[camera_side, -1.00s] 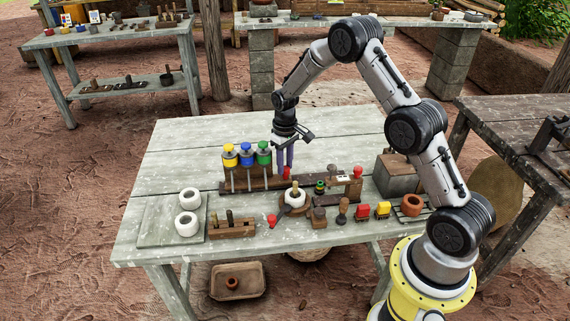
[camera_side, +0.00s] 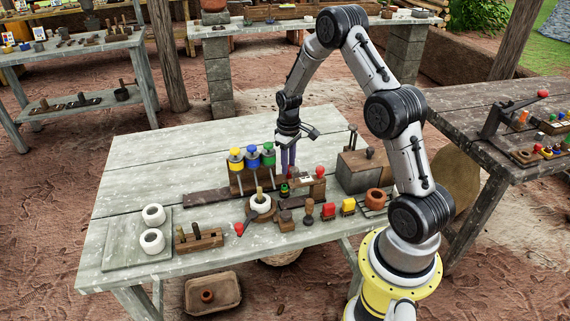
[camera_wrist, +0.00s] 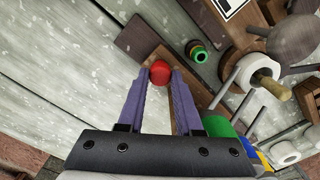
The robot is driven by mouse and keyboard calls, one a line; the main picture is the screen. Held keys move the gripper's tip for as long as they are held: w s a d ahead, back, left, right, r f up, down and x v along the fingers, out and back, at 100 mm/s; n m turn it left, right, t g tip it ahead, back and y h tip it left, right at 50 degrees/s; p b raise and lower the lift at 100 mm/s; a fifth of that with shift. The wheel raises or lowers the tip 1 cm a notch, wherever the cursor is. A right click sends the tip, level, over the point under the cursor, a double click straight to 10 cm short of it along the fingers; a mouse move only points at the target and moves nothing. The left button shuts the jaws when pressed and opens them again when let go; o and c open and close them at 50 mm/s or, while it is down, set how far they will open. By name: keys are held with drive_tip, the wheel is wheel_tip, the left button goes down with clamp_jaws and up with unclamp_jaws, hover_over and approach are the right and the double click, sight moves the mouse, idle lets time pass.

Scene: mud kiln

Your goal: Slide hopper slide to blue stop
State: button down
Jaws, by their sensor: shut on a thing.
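The hopper slide is a brown wooden block carrying yellow (camera_side: 236,157), blue (camera_side: 252,157) and green (camera_side: 268,155) hoppers in a row. It sits on a long dark rail (camera_side: 205,199), bare to the left. My gripper (camera_side: 288,172) points down just right of the green hopper. In the wrist view its purple fingers (camera_wrist: 159,80) are shut on a red knob (camera_wrist: 159,70). The green hopper (camera_wrist: 216,126) shows beside the right finger in the wrist view. I cannot make out a blue stop.
A white ring (camera_side: 262,204) and a green-black piece (camera_side: 284,190) stand in front of the rail. Another red knob (camera_side: 319,171) is to the right, near a large box (camera_side: 362,171). White rings (camera_side: 153,215) lie on a board at left. The back left tabletop is clear.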

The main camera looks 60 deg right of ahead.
drive_tip(key=c, duration=0.6)
unclamp_jaws()
drive_tip(key=shift+r, duration=0.1)
wheel_tip(320, 180, up, 14)
drive_tip(key=shift+f, duration=0.15)
